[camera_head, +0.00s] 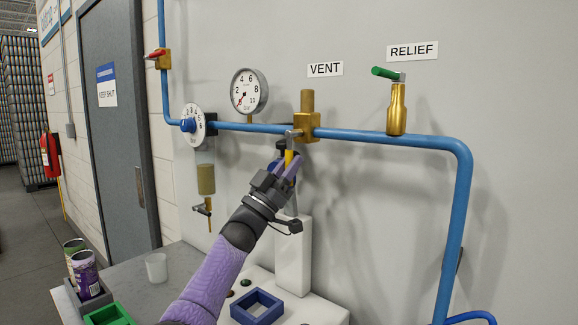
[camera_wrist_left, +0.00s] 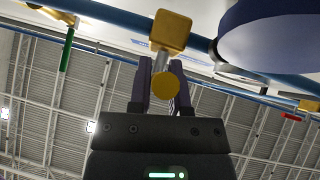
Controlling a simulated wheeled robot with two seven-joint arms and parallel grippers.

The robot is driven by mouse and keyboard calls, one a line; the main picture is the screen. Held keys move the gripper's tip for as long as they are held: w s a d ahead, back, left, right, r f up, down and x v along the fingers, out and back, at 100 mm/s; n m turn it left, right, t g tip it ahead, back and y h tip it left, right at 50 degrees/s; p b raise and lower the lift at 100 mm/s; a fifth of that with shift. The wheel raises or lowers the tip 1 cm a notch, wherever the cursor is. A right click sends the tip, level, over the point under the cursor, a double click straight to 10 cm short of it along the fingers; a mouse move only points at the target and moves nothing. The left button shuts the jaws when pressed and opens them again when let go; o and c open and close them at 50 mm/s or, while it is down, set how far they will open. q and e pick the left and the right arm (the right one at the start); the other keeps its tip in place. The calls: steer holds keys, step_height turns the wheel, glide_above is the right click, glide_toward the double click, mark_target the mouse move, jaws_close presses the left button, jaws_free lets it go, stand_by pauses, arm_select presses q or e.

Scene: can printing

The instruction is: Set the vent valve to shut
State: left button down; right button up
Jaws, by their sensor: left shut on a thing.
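The vent valve (camera_head: 307,126) is a brass body on the blue pipe under the VENT label (camera_head: 325,69), with a brass stub on top. Its yellow handle (camera_head: 288,157) hangs down from a grey stem, crosswise to the pipe. My left gripper (camera_head: 284,166) is shut on the yellow handle from below. In the left wrist view the round yellow handle end (camera_wrist_left: 165,84) sits between the two dark fingers (camera_wrist_left: 162,72), with the brass valve body (camera_wrist_left: 172,30) beyond it. Fingers partly hide the handle. My right gripper is not in view.
The relief valve (camera_head: 397,108) with a green handle stands right of the vent. A pressure gauge (camera_head: 249,91) and a white dial (camera_head: 194,124) are to the left. Below are a white post (camera_head: 294,262), a blue square frame (camera_head: 257,307), a cup (camera_head: 156,267) and cans (camera_head: 85,273).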

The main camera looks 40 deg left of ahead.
arm_select(q)
steer(key=c, duration=0.6)
jaws_free()
steer(key=v, duration=1)
